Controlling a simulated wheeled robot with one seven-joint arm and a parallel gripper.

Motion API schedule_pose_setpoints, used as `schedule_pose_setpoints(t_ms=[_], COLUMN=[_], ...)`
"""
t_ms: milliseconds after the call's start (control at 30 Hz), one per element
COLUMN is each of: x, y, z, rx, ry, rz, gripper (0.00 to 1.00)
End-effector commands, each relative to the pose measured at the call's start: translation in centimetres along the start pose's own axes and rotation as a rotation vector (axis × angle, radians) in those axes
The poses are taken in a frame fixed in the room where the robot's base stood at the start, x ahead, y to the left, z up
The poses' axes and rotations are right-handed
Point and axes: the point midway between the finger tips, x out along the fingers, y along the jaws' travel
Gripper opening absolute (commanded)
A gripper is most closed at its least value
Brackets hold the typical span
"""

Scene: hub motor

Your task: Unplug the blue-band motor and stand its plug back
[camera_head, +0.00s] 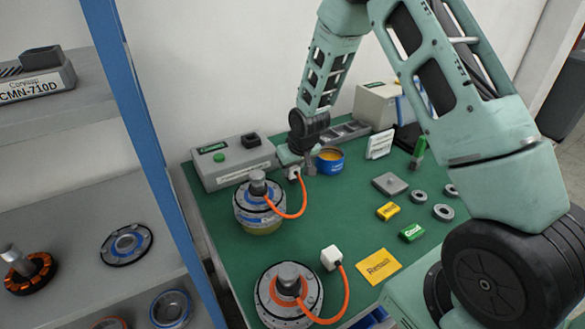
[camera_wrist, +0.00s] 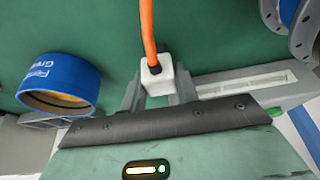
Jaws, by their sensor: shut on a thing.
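The blue-band motor (camera_head: 258,212) stands at the back left of the green table, with an orange cable (camera_head: 304,198) looping from its top to a white plug (camera_head: 293,173). My gripper (camera_head: 299,166) is shut on that plug, right of the motor. In the wrist view the plug (camera_wrist: 157,77) sits between the two fingers (camera_wrist: 157,92), its cable (camera_wrist: 148,30) running away at the top. The motor's edge shows at the upper right of the wrist view (camera_wrist: 303,25). I cannot tell whether the plug's underside touches anything.
A grey box with a green button (camera_head: 232,162) is behind the motor. A blue tin (camera_head: 330,160) is close to my gripper, also in the wrist view (camera_wrist: 60,83). A second motor (camera_head: 288,297) with its white plug (camera_head: 331,258) stands in front. Small parts lie at right.

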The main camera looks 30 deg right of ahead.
Motion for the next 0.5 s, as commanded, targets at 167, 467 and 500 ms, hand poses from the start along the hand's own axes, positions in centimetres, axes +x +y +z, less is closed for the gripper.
schedule_pose_setpoints(t_ms=[167, 467, 500], x=[0.24, 0.41, 0.41], y=[0.0, 0.0, 0.0], z=[0.09, 0.15, 0.16], rx=[0.0, 0.0, 0.0], ry=[0.0, 0.0, 0.0], rz=[0.0, 0.0, 0.0], gripper=[0.0, 0.5, 0.56])
